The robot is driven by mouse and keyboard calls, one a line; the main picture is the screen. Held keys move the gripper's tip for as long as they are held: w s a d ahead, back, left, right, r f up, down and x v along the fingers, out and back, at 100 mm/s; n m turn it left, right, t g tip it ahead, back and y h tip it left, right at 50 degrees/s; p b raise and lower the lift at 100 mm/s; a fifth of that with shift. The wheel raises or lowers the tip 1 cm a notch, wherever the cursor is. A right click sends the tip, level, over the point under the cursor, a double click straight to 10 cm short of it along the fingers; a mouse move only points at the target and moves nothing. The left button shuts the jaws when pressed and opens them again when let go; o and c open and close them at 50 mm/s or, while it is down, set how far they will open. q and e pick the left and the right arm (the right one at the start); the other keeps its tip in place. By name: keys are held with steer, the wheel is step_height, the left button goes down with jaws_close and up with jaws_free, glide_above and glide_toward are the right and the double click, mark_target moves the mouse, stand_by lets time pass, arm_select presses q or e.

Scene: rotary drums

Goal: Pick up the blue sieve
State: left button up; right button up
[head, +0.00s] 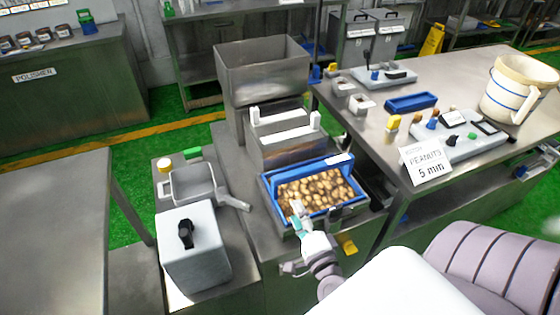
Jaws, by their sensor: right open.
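The blue sieve (269,187) is a rectangular blue-rimmed tray filled with brown and tan peanuts. It sits in a metal frame at the front of the steel machine, with a pale label on its far rim. My right gripper (296,211) is at the near left part of the sieve, over its near edge. It is open, with a teal patch near its fingers. I cannot tell whether the fingers touch the rim. My left gripper is out of view.
The steel table (455,85) at right holds a "PEANUTS 5 mm" sign (425,162), a smaller blue tray (411,103) and a cream bucket (515,88). A grey box (195,250) with a black knob stands left of the sieve. A steel hopper (262,70) rises behind.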

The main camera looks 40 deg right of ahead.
mark_target(284, 182)
steer(key=x, duration=0.2)
steer(key=p+x, duration=0.1)
steer(key=x, duration=0.5)
steer(key=shift+s+d+r+p, duration=0.1)
steer(key=shift+s+d+p, duration=0.05)
steer(key=shift+d+p, duration=0.2)
steer(key=shift+w+d+r, duration=0.1)
steer(key=shift+w+r, duration=0.05)
steer(key=shift+w, duration=0.3)
steer(key=p+x, duration=0.1)
steer(key=x, duration=0.2)
steer(key=shift+w+d, duration=0.1)
steer(key=shift+w, duration=0.25)
steer(key=shift+w+d, duration=0.1)
steer(key=shift+w, duration=0.3)
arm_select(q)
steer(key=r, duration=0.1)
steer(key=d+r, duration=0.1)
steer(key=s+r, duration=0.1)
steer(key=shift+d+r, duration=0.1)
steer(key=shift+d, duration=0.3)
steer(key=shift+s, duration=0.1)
arm_select(e)
steer(key=shift+s, duration=0.1)
